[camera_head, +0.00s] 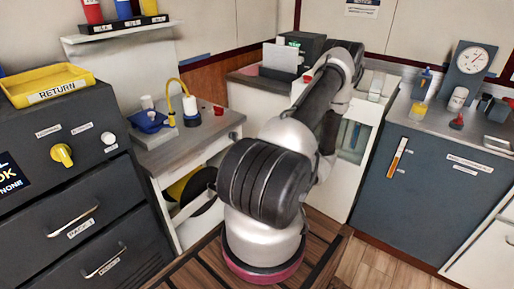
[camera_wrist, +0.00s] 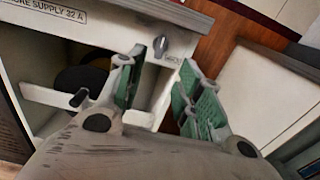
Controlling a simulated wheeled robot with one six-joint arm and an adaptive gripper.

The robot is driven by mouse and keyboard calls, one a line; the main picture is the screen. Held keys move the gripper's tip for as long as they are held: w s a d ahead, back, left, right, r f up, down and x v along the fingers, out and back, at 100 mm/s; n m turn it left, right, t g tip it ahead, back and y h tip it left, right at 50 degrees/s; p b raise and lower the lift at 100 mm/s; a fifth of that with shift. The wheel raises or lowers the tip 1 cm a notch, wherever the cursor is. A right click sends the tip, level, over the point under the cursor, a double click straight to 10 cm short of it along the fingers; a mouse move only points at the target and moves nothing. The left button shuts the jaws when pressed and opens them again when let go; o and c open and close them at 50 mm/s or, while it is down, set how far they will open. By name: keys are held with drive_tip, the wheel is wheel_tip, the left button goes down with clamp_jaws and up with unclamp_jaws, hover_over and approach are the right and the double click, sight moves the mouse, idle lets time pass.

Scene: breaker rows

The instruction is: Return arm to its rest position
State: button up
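My arm (camera_head: 325,95) rises from its white base and reaches up and away toward the back counter in the head view. My gripper (camera_wrist: 163,66) shows in the wrist view with its two green-padded fingers spread apart. I see nothing held between them. In the head view I cannot make out the gripper, as my own arm covers that area. Beyond the fingertips, in the wrist view, a grey knob (camera_wrist: 161,45) sits on a pale cabinet front (camera_wrist: 100,35) marked "SUPPLY 32 A". I cannot tell how far the fingers are from it.
A dark drawer cabinet (camera_head: 75,205) with a yellow tray (camera_head: 46,85) stands at the left. A small bench (camera_head: 185,145) holds a yellow-hosed device. A blue-grey cabinet (camera_head: 420,190) with a gauge (camera_head: 472,60) stands at the right. Bare wooden floor (camera_head: 375,262) shows at the lower right.

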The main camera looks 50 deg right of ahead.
idle(0.4)
drive_tip(key=s+a+f+n+g+y, duration=0.1)
drive_tip(key=s+a+n+g+y, duration=0.35)
drive_tip(key=a, duration=0.45)
drive_tip(key=s+a+r+n+g+y, duration=0.5)
drive_tip(key=s+a+r+n+g, duration=0.3)
drive_tip(key=n+g, duration=0.25)
wheel_tip(320, 180, up, 15)
drive_tip(key=a+n+g+h, duration=0.2)
drive_tip(key=n+g+h, duration=0.2)
drive_tip(key=n+h, duration=0.65)
drive_tip(key=w+a+r+n+t, duration=0.2)
drive_tip(key=a+r+n+t, duration=0.3)
drive_tip(key=a+r+n, duration=0.4)
wheel_tip(320, 180, up, 3)
drive_tip(key=shift+f+h, duration=0.15)
drive_tip(key=shift+h, duration=0.15)
